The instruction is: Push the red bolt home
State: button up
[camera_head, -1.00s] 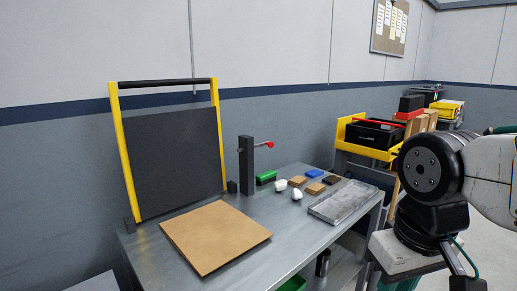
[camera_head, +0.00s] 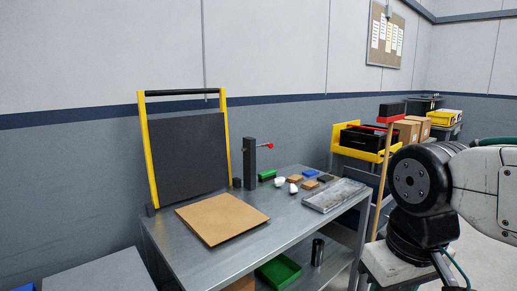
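The red bolt (camera_head: 266,146) sticks out to the right from the upper part of a dark upright post (camera_head: 250,163), with its red end clear of the post. The post stands on the back of a grey metal table (camera_head: 260,228). My arm shows at the right edge of the view, in front of the table's right side. My gripper is out of the picture, so its state is hidden.
A dark panel in a yellow frame (camera_head: 150,165) stands left of the post, with a brown board (camera_head: 222,218) before it. Small blocks and a grey plate (camera_head: 334,195) lie to the right. A yellow cart (camera_head: 345,152) and a broom-like pole (camera_head: 381,190) stand beyond.

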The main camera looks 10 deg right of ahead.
aim_at(258, 147)
jog(key=u, duration=0.2)
jog(key=i, duration=1.1)
jog(key=z, duration=0.5)
